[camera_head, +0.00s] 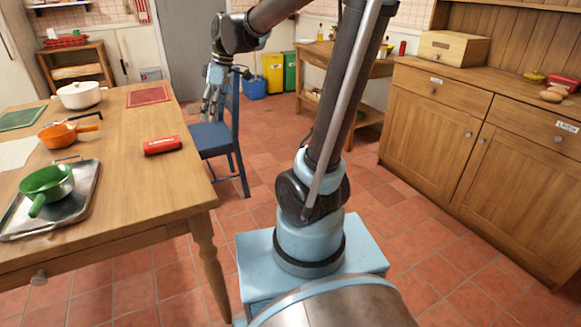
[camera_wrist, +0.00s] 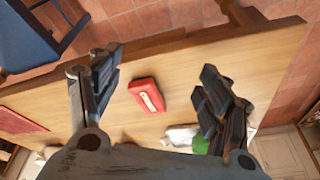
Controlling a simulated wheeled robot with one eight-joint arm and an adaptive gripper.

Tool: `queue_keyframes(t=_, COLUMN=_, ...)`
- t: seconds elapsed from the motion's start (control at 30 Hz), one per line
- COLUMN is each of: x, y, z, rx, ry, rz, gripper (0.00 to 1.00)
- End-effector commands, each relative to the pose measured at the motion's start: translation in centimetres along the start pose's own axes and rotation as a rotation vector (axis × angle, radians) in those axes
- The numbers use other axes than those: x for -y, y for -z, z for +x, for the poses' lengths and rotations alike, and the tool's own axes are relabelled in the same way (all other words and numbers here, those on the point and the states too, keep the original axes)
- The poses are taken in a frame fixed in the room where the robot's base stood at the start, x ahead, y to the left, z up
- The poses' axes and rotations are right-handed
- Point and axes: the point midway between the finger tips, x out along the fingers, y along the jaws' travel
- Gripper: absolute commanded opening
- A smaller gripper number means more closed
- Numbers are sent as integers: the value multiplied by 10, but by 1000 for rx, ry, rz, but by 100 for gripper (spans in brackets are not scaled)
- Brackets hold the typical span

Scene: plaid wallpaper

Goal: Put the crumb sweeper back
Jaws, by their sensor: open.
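A small red block-shaped object with a pale label (camera_head: 162,145), which looks like the crumb sweeper, lies on the wooden table (camera_head: 130,190) near its right edge. In the wrist view the red object (camera_wrist: 147,95) lies between and beyond my spread fingers, apart from both. My gripper (camera_head: 211,103) hangs open and empty by the blue chair at the table's far right side; its two fingers (camera_wrist: 160,78) are wide apart in the wrist view. The wooden sideboard (camera_head: 425,130) at the right has labelled, shut drawers and doors.
A green pan (camera_head: 48,183) on a metal tray (camera_head: 84,207), an orange pan (camera_head: 67,134) and a white pot (camera_head: 80,95) stand on the table. A blue chair (camera_head: 212,138) stands close to its right side. A wooden box (camera_head: 453,48) sits on the sideboard. Tiled floor lies between.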

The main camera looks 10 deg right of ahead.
Motion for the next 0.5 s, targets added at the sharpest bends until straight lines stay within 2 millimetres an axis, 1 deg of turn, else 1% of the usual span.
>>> queue_keyframes(t=0.03, x=5, y=-20, z=-2, rx=8, ry=-18, rz=62, gripper=71)
queue_keyframes(t=0.1, x=11, y=-45, z=-4, rx=17, ry=-42, rz=154, gripper=71)
queue_keyframes(t=0.27, x=28, y=-100, z=-4, rx=37, ry=-100, rz=363, gripper=71)
queue_keyframes(t=0.3, x=33, y=-112, z=-3, rx=40, ry=-113, rz=415, gripper=71)
queue_keyframes(t=0.5, x=59, y=-176, z=8, rx=54, ry=-189, rz=676, gripper=71)
